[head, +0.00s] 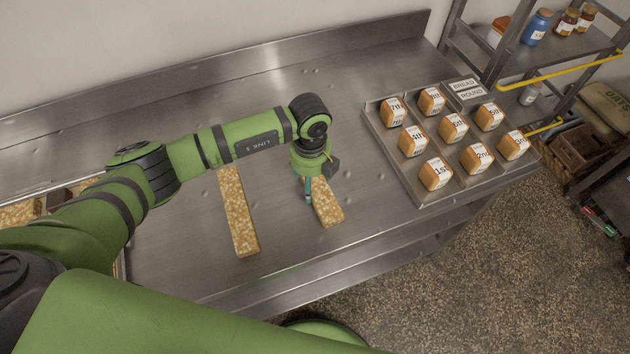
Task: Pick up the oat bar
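Two golden, oat-flecked bars lie on the steel counter. The long oat bar (239,213) lies left of my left gripper, clear of it. A shorter-looking oat bar (326,208) lies directly at my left gripper (308,192), which points down over its far end. One teal finger shows along the bar's left side. The other finger is hidden behind the wrist and the bar, so I cannot tell whether the gripper is closed on it. The bar appears to rest on the counter. My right gripper is out of view.
A steel tray (409,190) with several labelled bread cubes stands on the right of the counter (375,235). More oat pieces (20,213) lie at the far left, partly behind my arm. A shelf with jars (537,27) stands at the upper right. The counter's middle is mostly clear.

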